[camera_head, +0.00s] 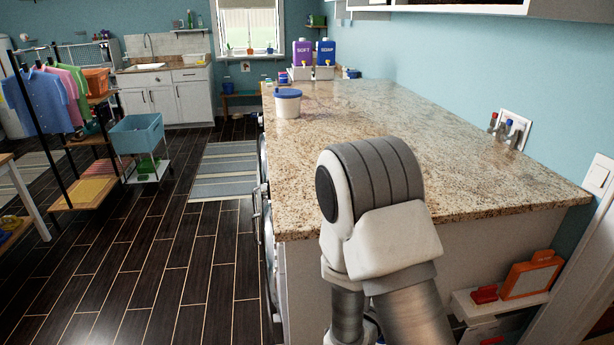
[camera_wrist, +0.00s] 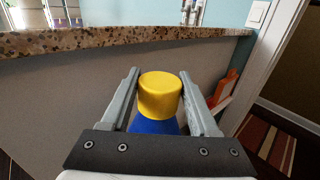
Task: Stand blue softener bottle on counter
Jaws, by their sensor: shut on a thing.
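The blue softener bottle (camera_wrist: 152,127) with a yellow cap (camera_wrist: 160,95) shows in the wrist view. My gripper (camera_wrist: 160,92) is shut on it, with a finger on each side near the cap. The lower part of the bottle is hidden by the gripper body. The granite counter (camera_head: 400,120) runs along the right wall in the head view. In the wrist view its edge (camera_wrist: 120,38) lies beyond and above the bottle. The bottle and gripper are hidden in the head view, where my arm stands in front of the counter's near end.
A white tub with a blue lid (camera_head: 288,103) stands at the counter's left edge. Purple (camera_head: 303,54) and blue (camera_head: 325,54) dispensers stand at its far end. Small bottles (camera_head: 503,128) stand by the right wall. The counter's middle is clear. An orange item (camera_head: 531,275) sits on a low shelf.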

